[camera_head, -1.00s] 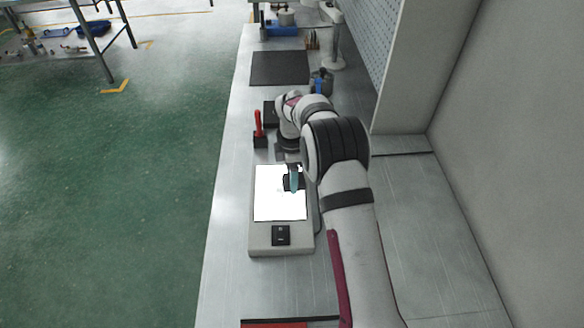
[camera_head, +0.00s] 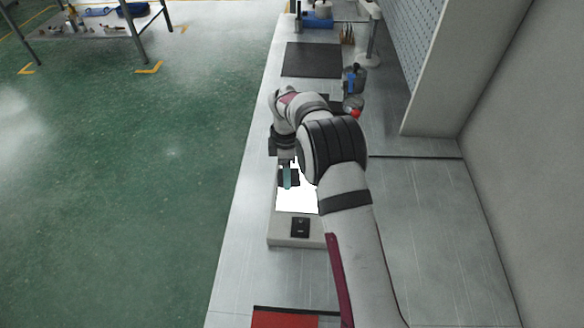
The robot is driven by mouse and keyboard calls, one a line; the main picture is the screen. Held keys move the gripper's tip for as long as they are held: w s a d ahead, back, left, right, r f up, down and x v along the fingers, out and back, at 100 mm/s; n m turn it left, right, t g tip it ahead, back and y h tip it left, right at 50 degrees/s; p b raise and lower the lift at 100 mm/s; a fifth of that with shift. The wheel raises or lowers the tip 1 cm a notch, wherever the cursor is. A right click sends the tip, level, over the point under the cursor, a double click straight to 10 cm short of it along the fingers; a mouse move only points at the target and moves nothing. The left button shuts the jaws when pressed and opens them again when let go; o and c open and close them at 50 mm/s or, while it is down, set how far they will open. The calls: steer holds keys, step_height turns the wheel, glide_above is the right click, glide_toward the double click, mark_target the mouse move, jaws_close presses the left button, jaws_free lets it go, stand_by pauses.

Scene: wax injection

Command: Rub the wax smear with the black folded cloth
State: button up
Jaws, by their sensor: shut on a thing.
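My gripper (camera_head: 287,176), with teal fingers, points down at the upper left part of a bright white lit panel (camera_head: 296,202). It is shut on the black folded cloth (camera_head: 294,180), a small dark patch around the fingertips. The cloth appears to be at the panel surface, but I cannot tell whether it presses on it. The wax smear cannot be made out on the glaring white. My arm covers the panel's right side.
The panel's grey housing (camera_head: 284,240) carries a small black square (camera_head: 300,227) at its near end. A dark mat (camera_head: 311,60) lies farther back. Bottles (camera_head: 353,80) stand at the right of the bench. A red item (camera_head: 283,319) lies at the near edge.

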steer(key=shift+s+d, duration=0.25)
steer(key=shift+d, duration=3.8)
steer(key=shift+s+a, duration=0.1)
steer(key=shift+s, duration=0.75)
steer(key=shift+a, duration=3.75)
steer(key=shift+a+r, duration=0.1)
steer(key=shift+a, duration=0.1)
steer(key=shift+r, duration=4.05)
